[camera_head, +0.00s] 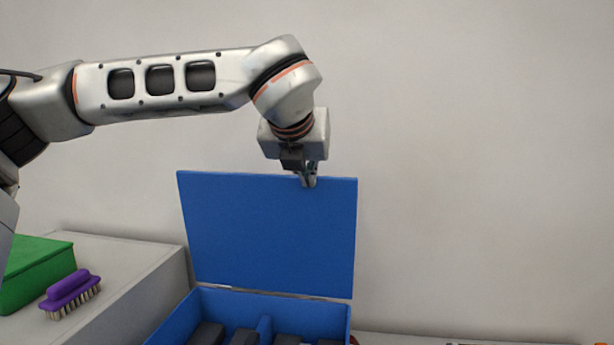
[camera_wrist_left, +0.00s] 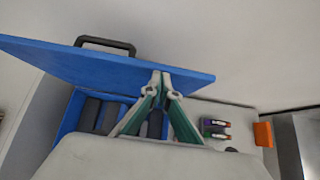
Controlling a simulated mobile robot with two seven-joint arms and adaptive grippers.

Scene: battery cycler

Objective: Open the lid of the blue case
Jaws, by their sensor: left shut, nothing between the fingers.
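The blue case (camera_head: 277,303) sits at the bottom middle of the head view, with dark blocks and a divider inside. Its blue lid (camera_head: 270,235) stands up, roughly upright, hinged along the back edge. My left gripper (camera_head: 309,183) is at the lid's top edge, right of its middle, with its fingertips in front of the lid's inner face. In the left wrist view the closed fingertips (camera_wrist_left: 163,82) lie close to the lid (camera_wrist_left: 120,66); I cannot tell whether they touch. A dark handle (camera_wrist_left: 105,44) shows on the lid's far side. My right gripper is out of view.
A green box (camera_head: 30,262) and a purple brush (camera_head: 70,292) stand on a grey surface at left. In the left wrist view, small coloured items (camera_wrist_left: 214,128) and an orange object (camera_wrist_left: 263,134) lie right of the case. A plain wall is behind.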

